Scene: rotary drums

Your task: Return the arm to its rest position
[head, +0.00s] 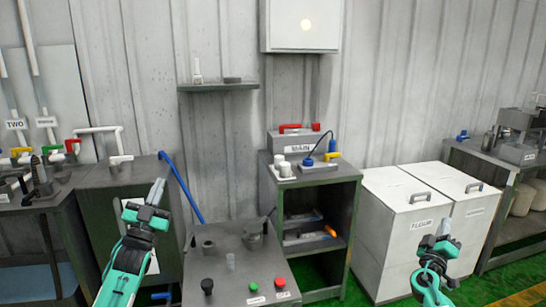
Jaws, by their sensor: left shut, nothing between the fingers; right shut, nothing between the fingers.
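My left gripper (156,191) is shut and empty. It points up and away at the end of my teal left arm, in front of the dark green cabinet at left. My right gripper (445,228) is shut and empty. It stands in front of the white bin labelled FLOUR (405,230) at the right. Neither gripper is seen touching anything. Both arms come up from the bottom edge of the view.
A grey control panel (225,275) with black, green and red knobs stands low in the middle. Behind it are a shelf cabinet (344,180) and a blue rod (183,188). A dark workbench (490,160) stands at right. Green floor shows between them.

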